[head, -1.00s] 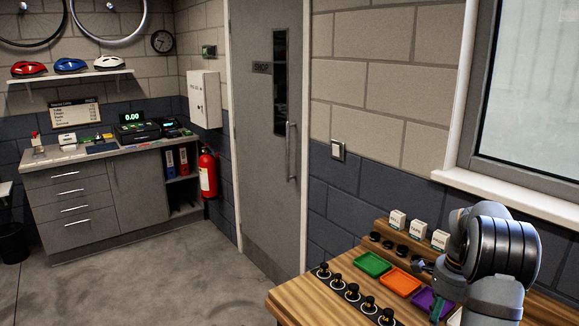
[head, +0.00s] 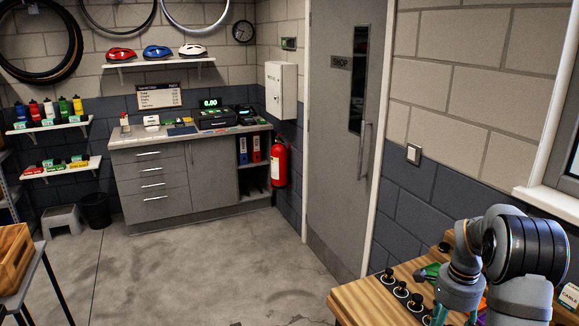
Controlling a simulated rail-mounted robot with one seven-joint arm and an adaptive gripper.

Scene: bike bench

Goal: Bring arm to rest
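My arm (head: 510,250) shows at the lower right of the head view. It is folded and bent over the wooden bench (head: 365,300). My gripper is mostly hidden behind my arm's links and the frame's lower edge. Small dark and teal parts show beside the wrist, too small to tell whether the fingers are open or whether anything is held. A green tray (head: 431,270) shows only in part, left of the wrist.
Several black knobs (head: 401,289) line the bench's left edge. A small white box marked CABLE (head: 569,296) stands at the right edge. The grey door (head: 335,130) and a red fire extinguisher (head: 279,165) are behind.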

